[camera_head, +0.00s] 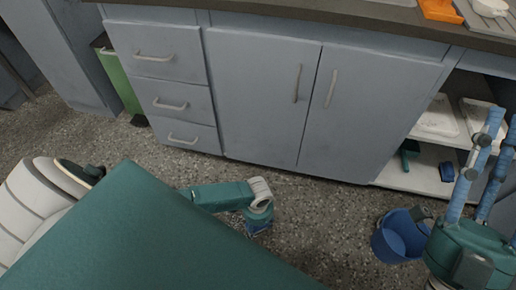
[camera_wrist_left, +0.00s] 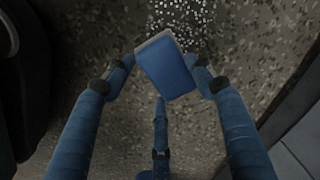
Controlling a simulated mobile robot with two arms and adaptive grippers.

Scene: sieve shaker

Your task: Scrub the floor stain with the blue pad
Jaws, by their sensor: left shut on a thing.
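The blue pad (camera_wrist_left: 168,68) is a small block with a pale edge. In the left wrist view it sits between the fingertips of my left gripper (camera_wrist_left: 160,78), which is shut on it, over the speckled floor. In the head view my left gripper (camera_head: 258,222) points down in front of the cabinets; pad and blue fingers are hard to tell apart there. I cannot tell whether the pad touches the floor. A clear stain outline cannot be made out; the floor looks uneven in tone around the pad. My right gripper (camera_head: 490,150) is raised at the right, fingers spread, empty.
A blue bucket (camera_head: 400,238) stands on the floor beside my right gripper. Grey cabinets (camera_head: 262,95) line the back. A low open shelf (camera_head: 420,178) holds small items at the right. A green bin (camera_head: 120,80) stands at the left.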

